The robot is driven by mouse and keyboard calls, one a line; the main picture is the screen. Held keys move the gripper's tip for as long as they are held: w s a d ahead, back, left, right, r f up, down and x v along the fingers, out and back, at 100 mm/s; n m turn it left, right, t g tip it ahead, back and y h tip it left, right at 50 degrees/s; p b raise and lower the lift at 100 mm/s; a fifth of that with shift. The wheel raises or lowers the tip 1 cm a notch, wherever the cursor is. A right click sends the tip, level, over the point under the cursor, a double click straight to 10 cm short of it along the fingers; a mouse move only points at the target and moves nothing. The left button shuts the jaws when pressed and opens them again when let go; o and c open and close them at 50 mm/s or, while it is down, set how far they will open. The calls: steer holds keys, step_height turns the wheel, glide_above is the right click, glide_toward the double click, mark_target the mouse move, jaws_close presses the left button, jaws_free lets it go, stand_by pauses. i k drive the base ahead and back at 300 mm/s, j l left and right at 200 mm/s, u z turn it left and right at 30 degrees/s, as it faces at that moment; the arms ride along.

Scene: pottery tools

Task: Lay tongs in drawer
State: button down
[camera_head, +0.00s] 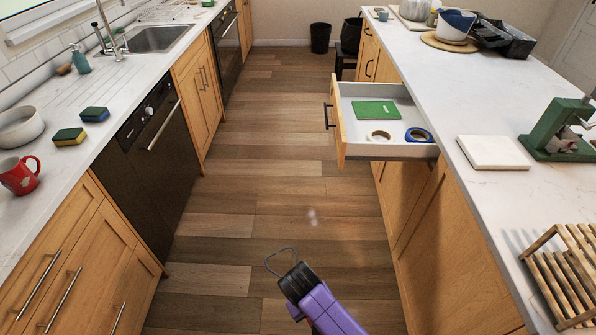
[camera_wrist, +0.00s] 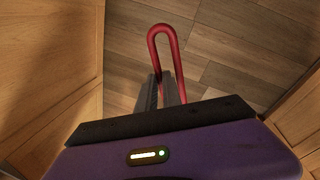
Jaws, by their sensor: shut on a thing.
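The tongs show as a red U-shaped loop (camera_wrist: 165,35) in the wrist view, pointing away from my gripper. In the head view a thin, greyish loop (camera_head: 281,257) sticks out beyond my gripper (camera_head: 293,277). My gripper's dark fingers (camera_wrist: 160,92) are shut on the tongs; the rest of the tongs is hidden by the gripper. The drawer (camera_head: 337,128) is pulled open from the right-hand counter, ahead and to the right of my gripper. It holds a green booklet (camera_head: 376,111), a cream tape roll (camera_head: 379,136) and a blue tape roll (camera_head: 419,135). The tongs are outside the drawer, above the floor.
The wooden floor (camera_head: 260,180) between the counters is clear. The right counter carries a white slab (camera_head: 493,152), a green press (camera_head: 560,130) and a wooden rack (camera_head: 565,275). The left counter holds a red mug (camera_head: 19,175) and sponges. The drawer juts into the aisle.

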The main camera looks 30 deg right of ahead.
mark_target(393, 122)
steer(key=i+j+z, duration=0.2)
steer(key=j+z, duration=0.15)
steer(key=i+j+z, duration=0.15)
steer(key=j+z, duration=0.6)
steer(key=j, duration=0.25)
steer(key=j+z, duration=0.4)
steer(key=i+j, duration=0.05)
steer(key=j, duration=0.05)
